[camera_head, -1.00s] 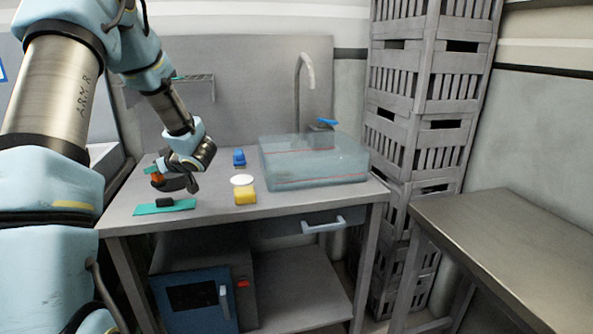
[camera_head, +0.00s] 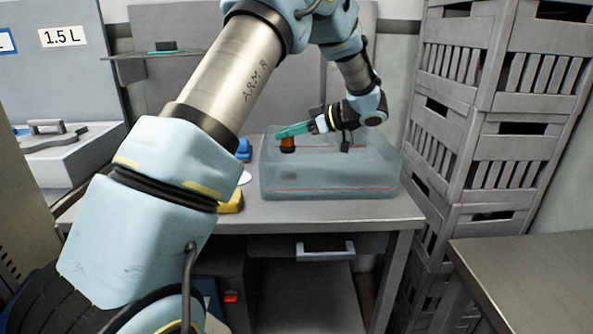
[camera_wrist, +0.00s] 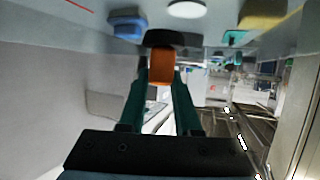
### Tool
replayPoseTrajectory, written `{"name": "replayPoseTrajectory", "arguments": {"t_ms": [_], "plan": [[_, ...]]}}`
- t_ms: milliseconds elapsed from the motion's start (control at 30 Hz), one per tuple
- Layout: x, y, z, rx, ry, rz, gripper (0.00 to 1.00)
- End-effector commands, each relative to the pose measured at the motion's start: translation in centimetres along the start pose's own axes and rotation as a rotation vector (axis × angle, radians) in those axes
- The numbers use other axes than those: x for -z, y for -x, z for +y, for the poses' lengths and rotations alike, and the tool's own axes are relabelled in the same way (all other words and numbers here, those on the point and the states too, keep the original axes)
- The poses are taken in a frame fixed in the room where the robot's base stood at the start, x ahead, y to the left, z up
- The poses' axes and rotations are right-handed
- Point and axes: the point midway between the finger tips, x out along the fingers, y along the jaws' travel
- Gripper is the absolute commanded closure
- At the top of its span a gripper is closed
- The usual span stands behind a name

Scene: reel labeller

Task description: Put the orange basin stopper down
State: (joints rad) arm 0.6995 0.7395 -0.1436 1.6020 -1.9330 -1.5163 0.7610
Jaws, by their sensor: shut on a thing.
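The orange basin stopper (camera_head: 288,144) has an orange grip and a dark round base. My gripper (camera_head: 292,131), with teal fingers, is shut on it. In the wrist view the orange grip (camera_wrist: 161,68) sits between the fingertips, with the dark base (camera_wrist: 172,38) beyond them. The translucent blue-grey basin (camera_head: 330,178) stands on the table with red lines on its walls. The stopper shows at the basin's back left part. I cannot tell whether its base touches anything.
Beside the basin's left are a blue item (camera_head: 244,152), a white disc (camera_head: 244,178) and a yellow block (camera_head: 232,202), partly behind my arm. Tall grey crates (camera_head: 458,110) stand to the right. A bare metal table (camera_head: 530,265) is at the front right.

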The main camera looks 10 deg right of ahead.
Motion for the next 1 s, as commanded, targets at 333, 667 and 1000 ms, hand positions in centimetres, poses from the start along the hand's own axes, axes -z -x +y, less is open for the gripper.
{"name": "replayPoseTrajectory", "arguments": {"t_ms": [333,667,1000], "plan": [[-4.4,-1.9,0.0,0.001,-0.002,0.000,1.00],[-7.8,-3.3,0.0,0.000,-0.003,0.000,1.00],[-8.0,-3.4,0.0,0.000,-0.001,0.000,0.64]]}}
